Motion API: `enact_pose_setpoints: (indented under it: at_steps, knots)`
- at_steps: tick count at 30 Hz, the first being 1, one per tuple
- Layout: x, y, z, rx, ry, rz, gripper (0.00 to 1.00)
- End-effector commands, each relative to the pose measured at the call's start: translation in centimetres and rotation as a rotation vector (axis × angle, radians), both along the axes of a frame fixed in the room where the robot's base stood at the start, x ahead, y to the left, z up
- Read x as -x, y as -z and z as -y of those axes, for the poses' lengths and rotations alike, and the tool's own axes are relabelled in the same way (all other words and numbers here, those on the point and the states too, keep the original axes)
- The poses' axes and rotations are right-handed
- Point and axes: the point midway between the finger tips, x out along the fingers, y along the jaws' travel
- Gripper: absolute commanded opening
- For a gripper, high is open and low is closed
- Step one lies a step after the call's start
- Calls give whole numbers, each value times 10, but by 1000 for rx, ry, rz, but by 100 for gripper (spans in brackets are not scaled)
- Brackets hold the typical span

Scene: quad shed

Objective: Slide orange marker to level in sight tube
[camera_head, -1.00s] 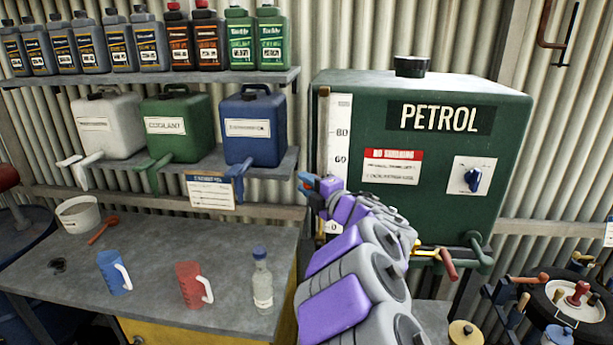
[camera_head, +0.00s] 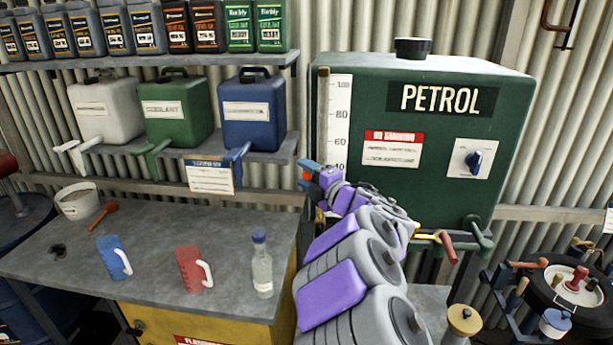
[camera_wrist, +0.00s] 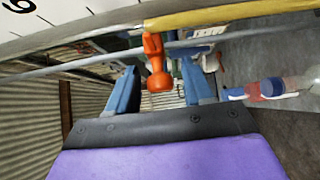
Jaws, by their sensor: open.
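The orange marker (camera_wrist: 157,68) shows in the wrist view as a small knob under the sight tube (camera_wrist: 225,18). It sits between the two blue fingers of my gripper (camera_wrist: 160,88), which are apart with gaps on both sides. The tube is yellow right of the marker and grey to the left; the change of colour is close to the marker's stem. In the head view my gripper (camera_head: 308,174) is at the left edge of the white scale (camera_head: 340,110) on the green petrol tank (camera_head: 440,200), near the 40 mark. The lower scale is hidden behind my arm.
A red-handled tap (camera_head: 447,245) juts out below the tank. A grey bench (camera_head: 210,245) at left holds a blue jug (camera_head: 113,257), a red jug (camera_head: 192,268) and a bottle (camera_head: 261,265). A blue canister (camera_head: 253,115) stands on the shelf left of the tank.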

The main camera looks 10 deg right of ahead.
Motion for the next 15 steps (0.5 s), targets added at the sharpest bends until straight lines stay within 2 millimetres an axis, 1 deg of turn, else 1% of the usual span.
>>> enact_pose_setpoints:
  at_steps: [5, 8, 11, 15]
  knots:
    - [1, 0, 1, 0, 0, 0, 51]
    - [6, 0, 3, 1, 1, 0, 51]
    - [16, 0, 10, 2, 6, -2, 51]
    - [37, -1, 20, 4, 5, 0, 51]
